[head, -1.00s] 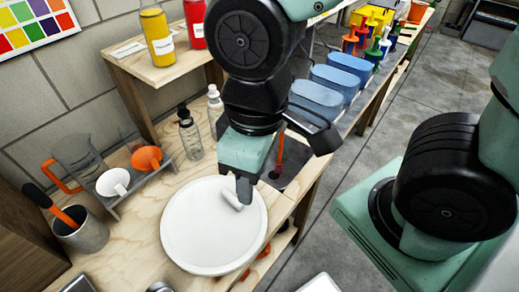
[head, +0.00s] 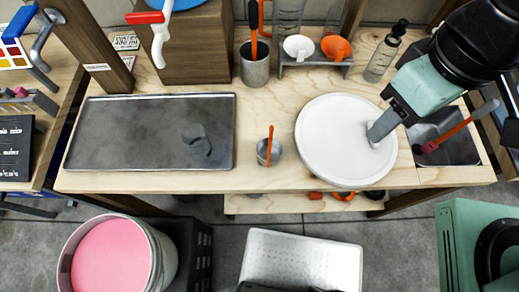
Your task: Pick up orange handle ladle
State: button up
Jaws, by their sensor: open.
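A small metal bowl with a thin upright orange handle, which looks like the orange handle ladle (head: 270,147), stands on the wooden bench near its front edge, left of the round white disc (head: 337,160). My gripper (head: 376,136) is open and hangs over the right part of the disc, well right of the ladle. I see nothing between its fingers, but one finger partly hides the other. I cannot tell whether the fingertips touch the disc.
A grey tray (head: 110,132) lies left of the ladle. A metal cup (head: 255,71) with an orange-and-black tool stands behind it. A red-ended tool (head: 458,131) lies in the dark basin at right. A pink-filled bucket (head: 112,258) stands in front. Bare wood surrounds the ladle.

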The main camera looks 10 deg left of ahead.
aim_at(269, 150)
jog(key=u, duration=0.85)
jog(key=k+j, duration=0.05)
jog(key=j, duration=0.05)
